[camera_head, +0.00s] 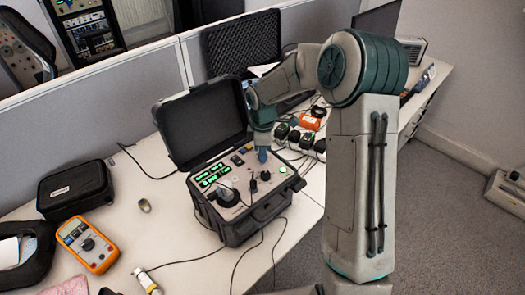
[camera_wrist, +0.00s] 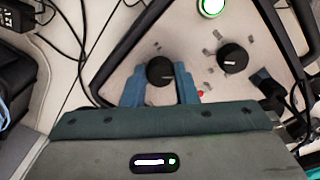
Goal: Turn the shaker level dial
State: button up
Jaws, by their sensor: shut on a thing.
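The shaker unit is an open black case with a light grey control panel (camera_head: 232,203) on the desk, with green displays on its left part. In the wrist view, a black dial (camera_wrist: 160,71) with a pale pointer line sits between the two blue fingers of my gripper (camera_wrist: 161,84). The fingers are closed on its sides. A second black dial (camera_wrist: 233,58) is to its right, free of the fingers. In the head view my gripper (camera_head: 262,156) points down at the panel's back right part, and its fingertips hide the held dial there.
A lit green button (camera_wrist: 212,7) is near the dials. The raised case lid (camera_head: 202,125) stands behind the panel. An orange multimeter (camera_head: 88,243) and a black pouch (camera_head: 75,190) lie to the left. Cables run over the desk.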

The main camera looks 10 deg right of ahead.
jog(key=shift+a, duration=0.1)
jog(key=o, duration=1)
jog(key=shift+r, duration=0.15)
notch_tip(320, 180, up, 14)
jog(key=shift+f+b, duration=0.15)
jog(key=shift+b, duration=0.4)
jog(key=shift+s, duration=0.1)
